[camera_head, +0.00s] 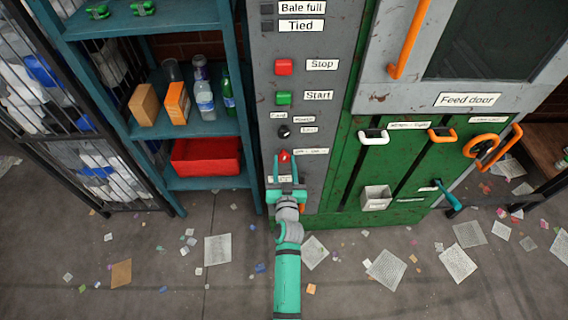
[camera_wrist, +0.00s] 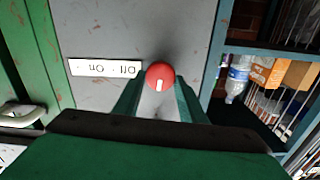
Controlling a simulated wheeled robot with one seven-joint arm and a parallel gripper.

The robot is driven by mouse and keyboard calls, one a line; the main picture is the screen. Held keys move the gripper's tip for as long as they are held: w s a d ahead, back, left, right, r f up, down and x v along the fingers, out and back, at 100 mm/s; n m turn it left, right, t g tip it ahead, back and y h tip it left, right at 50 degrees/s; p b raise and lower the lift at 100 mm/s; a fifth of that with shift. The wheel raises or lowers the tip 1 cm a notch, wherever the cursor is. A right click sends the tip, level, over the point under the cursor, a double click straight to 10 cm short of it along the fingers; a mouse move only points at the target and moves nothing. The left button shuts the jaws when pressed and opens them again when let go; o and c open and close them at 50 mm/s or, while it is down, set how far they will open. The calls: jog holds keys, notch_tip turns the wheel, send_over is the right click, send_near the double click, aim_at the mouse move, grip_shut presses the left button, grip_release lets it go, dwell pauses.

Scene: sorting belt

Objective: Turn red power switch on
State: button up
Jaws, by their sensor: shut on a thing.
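The red power switch (camera_head: 284,156) is a round knob low on the grey control panel. It also shows in the wrist view (camera_wrist: 160,73), with a white mark on its face pointing down in that picture. A white label (camera_wrist: 106,68) beside it reads "Off" and "On", upside down in the wrist view. My gripper (camera_head: 285,172) is at the knob, with one green finger on each side, shut on it. In the wrist view, my gripper (camera_wrist: 160,97) partly hides the knob's base.
Above on the panel are a red Stop button (camera_head: 284,67), a green Start button (camera_head: 284,98) and a black selector (camera_head: 284,131). A shelf with a red bin (camera_head: 207,157) stands left. Green machine fronts with handles (camera_head: 374,138) stand right. Paper scraps litter the floor.

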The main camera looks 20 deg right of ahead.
jog(key=m, duration=0.4)
jog(key=shift+d, duration=0.1)
jog(key=m, duration=0.4)
jog(key=shift+f+m, duration=0.15)
jog(key=shift+m, duration=0.25)
jog(key=m, duration=0.4)
jog(key=shift+d+f, duration=0.1)
jog(key=shift+m, duration=2)
jog(key=shift+f, duration=0.1)
jog(key=o, duration=1)
jog(key=shift+s, duration=0.1)
jog(key=v, duration=1)
jog(key=shift+s, duration=0.4)
